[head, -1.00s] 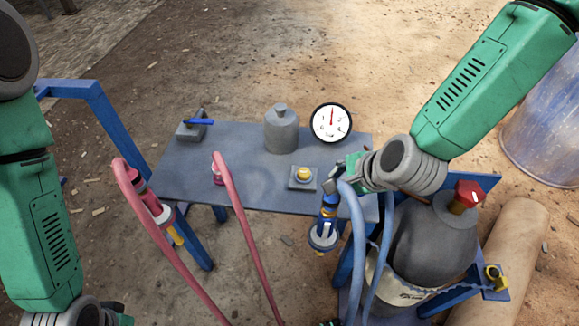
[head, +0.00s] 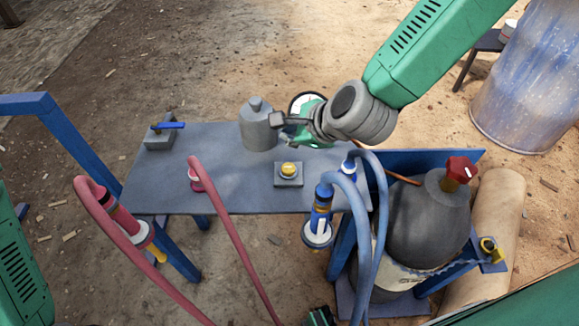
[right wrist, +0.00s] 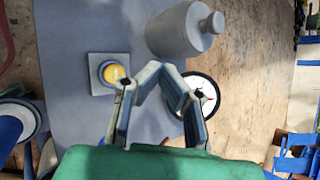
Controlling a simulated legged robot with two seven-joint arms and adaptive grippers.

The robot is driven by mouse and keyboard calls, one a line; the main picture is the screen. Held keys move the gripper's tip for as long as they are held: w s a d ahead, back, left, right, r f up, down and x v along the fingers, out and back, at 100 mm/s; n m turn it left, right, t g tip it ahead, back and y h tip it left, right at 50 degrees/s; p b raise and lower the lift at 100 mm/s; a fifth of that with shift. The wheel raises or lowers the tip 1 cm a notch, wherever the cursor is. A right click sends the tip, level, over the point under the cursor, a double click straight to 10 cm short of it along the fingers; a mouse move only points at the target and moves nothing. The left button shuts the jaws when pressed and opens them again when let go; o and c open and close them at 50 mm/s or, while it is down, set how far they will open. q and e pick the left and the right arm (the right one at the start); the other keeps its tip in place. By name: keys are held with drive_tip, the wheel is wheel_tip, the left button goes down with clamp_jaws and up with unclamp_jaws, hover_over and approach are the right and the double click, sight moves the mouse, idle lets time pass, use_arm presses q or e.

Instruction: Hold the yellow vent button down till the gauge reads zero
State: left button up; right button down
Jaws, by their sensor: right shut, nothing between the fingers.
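The yellow vent button (head: 288,169) sits on a square grey base on the table. It also shows in the right wrist view (right wrist: 113,73), left of the fingers. The round white gauge (head: 304,101) stands at the table's back edge, largely covered by my right gripper (head: 277,120). In the right wrist view the gauge (right wrist: 208,92) is partly behind a finger, and its reading is not clear. My right gripper is shut and empty, its tips (right wrist: 163,68) together above the table, behind and apart from the button. My left gripper is not in view.
A grey bottle (head: 258,125) stands behind the button, close to my right gripper. A blue-handled valve (head: 160,136) is at the table's back left. Red hoses (head: 225,220) and blue hoses (head: 362,215) loop in front. A dark tank (head: 420,225) stands at the right.

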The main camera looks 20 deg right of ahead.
sight(285, 164)
drive_tip(key=f+b, duration=0.1)
drive_tip(key=a+f+b, duration=0.1)
drive_tip(key=f+b, duration=0.1)
drive_tip(key=shift+f, duration=0.25)
drive_tip(key=f+b, duration=0.1)
drive_tip(key=d+f+b, duration=0.1)
drive_tip(key=f+b, duration=0.1)
drive_tip(key=shift+d+f, duration=0.1)
drive_tip(key=shift+f, duration=0.2)
drive_tip(key=shift+d+f+b, duration=0.1)
drive_tip(key=shift+f+b, duration=0.25)
drive_tip(key=shift+f, duration=0.2)
drive_tip(key=shift+a+r, duration=0.1)
drive_tip(key=shift+a, duration=0.4)
drive_tip(key=shift+d, duration=0.4)
drive_tip(key=shift+a, duration=0.3)
drive_tip(key=shift+d+f, duration=0.2)
drive_tip(key=shift+f, duration=0.25)
drive_tip(key=shift+s+f+b, duration=0.1)
drive_tip(key=shift+f+b, duration=0.3)
drive_tip(key=shift+f, duration=0.15)
idle(1.2)
